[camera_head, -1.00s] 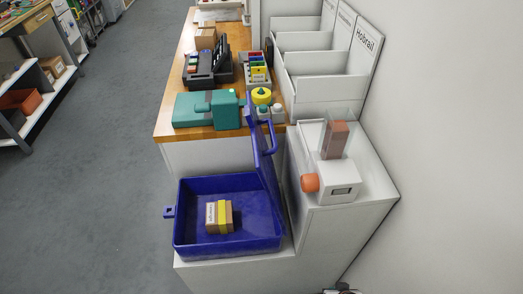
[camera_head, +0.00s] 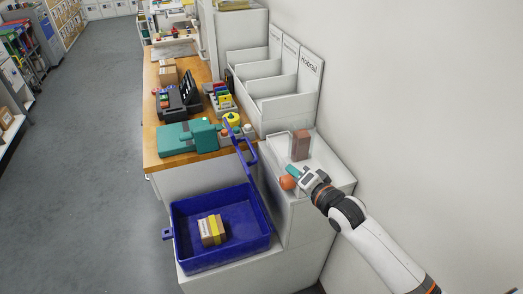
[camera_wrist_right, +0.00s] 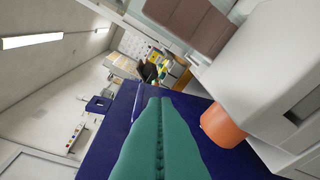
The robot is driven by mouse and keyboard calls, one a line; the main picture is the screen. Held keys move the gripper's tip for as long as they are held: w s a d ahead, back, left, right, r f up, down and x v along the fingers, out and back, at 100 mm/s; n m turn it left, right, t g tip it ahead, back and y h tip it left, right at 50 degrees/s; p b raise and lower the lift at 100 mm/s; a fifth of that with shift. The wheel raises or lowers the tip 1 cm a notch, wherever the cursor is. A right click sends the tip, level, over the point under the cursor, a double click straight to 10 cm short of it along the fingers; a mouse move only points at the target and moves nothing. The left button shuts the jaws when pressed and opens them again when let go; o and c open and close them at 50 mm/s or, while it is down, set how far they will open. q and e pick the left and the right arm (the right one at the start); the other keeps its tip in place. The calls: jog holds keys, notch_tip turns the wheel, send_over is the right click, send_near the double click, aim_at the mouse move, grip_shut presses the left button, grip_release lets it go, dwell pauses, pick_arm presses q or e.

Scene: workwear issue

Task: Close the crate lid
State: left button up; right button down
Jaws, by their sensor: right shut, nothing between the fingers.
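The blue crate (camera_head: 262,242) stands open on a low white cabinet, with a cardboard box with a yellow band (camera_head: 212,230) inside it. Its blue lid (camera_head: 240,150) stands raised on the crate's right side, with a handle loop near its top. My right gripper (camera_head: 291,170) is to the right of the lid, above the white side cabinet, next to an orange knob (camera_head: 287,182). In the right wrist view its teal fingers (camera_wrist_right: 160,100) are shut and empty in front of the blue lid (camera_wrist_right: 88,160). I cannot tell whether they touch it. My left gripper is not in view.
A white device (camera_wrist_right: 255,70) with the orange knob and a brown block (camera_head: 301,145) stands close beside my right gripper. The floor to the left is clear.

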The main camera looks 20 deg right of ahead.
jog(key=w+a+t+p, duration=0.1)
jog(key=w+a+p, duration=0.3)
jog(key=w, duration=0.6)
jog(key=shift+w+a+m, duration=0.4)
jog(key=shift+a, duration=0.3)
